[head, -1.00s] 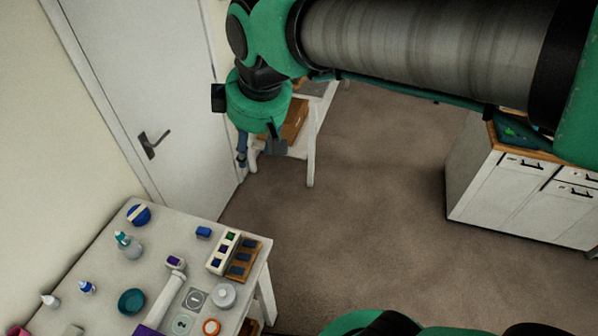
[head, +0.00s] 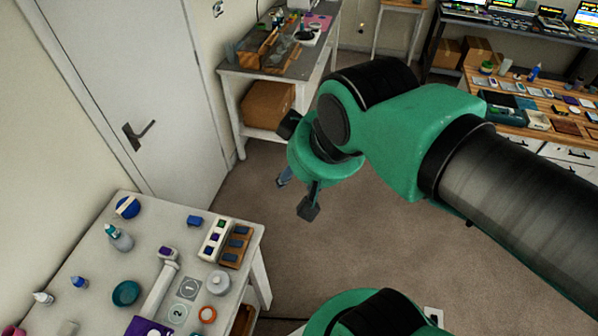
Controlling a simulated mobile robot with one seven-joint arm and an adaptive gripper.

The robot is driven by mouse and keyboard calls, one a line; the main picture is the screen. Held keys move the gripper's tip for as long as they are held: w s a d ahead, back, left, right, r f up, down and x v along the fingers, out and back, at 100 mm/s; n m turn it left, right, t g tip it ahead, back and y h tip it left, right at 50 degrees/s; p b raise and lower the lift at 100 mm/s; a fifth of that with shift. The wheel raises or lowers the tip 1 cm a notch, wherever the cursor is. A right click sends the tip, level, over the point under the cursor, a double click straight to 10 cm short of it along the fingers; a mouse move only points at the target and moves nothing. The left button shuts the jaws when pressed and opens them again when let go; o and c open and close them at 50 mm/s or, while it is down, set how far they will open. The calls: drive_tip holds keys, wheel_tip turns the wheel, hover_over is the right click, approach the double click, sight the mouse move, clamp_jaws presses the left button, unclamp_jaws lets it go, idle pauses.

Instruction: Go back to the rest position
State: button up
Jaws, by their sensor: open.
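My gripper (head: 296,196) hangs from my green and black arm in the middle of the head view, over the bare floor. Its two dark fingers are apart and nothing is between them. It is to the right of the white table (head: 92,247) and clear of it. My arm reaches in from the right edge and hides part of the floor and the right side of the room.
The white table holds bottles, a teal bowl (head: 126,293), a rack with blue blocks (head: 233,246) and numbered pads. A grey bench (head: 262,65) with a cardboard box (head: 268,104) under it stands behind. A wooden-topped cabinet (head: 510,119) is at right. Brown floor (head: 253,185) lies open between them.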

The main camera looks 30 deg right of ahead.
wheel_tip(320, 180, down, 14)
drive_tip(key=b, duration=1.3)
drive_tip(key=shift+r, duration=0.25)
